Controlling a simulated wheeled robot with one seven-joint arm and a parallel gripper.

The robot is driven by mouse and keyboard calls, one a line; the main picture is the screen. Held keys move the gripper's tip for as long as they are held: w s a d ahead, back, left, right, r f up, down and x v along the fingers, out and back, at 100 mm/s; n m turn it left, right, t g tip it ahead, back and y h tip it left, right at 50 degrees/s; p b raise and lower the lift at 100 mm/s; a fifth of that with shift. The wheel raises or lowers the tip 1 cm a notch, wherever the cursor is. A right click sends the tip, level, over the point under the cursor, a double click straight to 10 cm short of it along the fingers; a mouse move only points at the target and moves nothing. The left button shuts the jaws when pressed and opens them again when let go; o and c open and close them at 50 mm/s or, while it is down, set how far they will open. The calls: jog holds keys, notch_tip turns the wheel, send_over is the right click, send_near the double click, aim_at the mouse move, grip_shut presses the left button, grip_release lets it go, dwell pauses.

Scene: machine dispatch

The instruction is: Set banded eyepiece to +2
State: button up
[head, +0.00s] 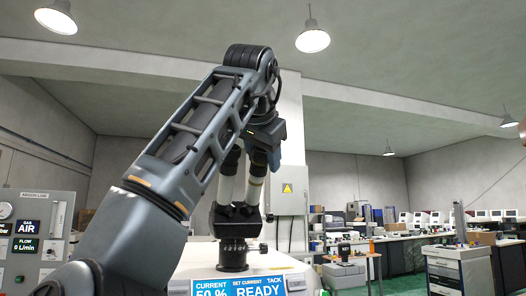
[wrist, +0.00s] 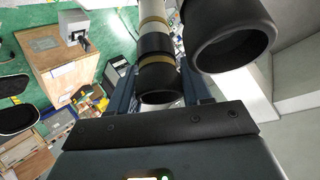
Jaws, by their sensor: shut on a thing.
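The banded eyepiece (wrist: 155,48), dark with yellow-gold bands and a black eyecup, runs down the middle of the wrist view. A second black eyepiece (wrist: 232,38) stands close on its right. My gripper (wrist: 162,88) has blue-grey finger parts on both sides of the banded eyepiece and is shut on it. In the head view my gripper (head: 262,150) is at the upper end of the right of two pale tubes; that tube (head: 256,185) has an orange-gold band. The tubes rise from a black viewer head (head: 235,215). Any scale marks are hidden or too small to read.
A grey panel labelled argon line (head: 38,235) stands at the left. A blue-and-white display (head: 240,288) reading READY is below the viewer. A grey wall cabinet (head: 292,200) is behind my gripper. Benches with equipment fill the right background.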

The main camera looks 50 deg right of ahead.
jog(key=shift+m, duration=0.3)
jog(key=o, duration=0.7)
jog(key=b+v, duration=0.1)
jog(key=v, duration=0.7)
jog(key=shift+b, duration=0.35)
jog(key=shift+w, duration=0.1)
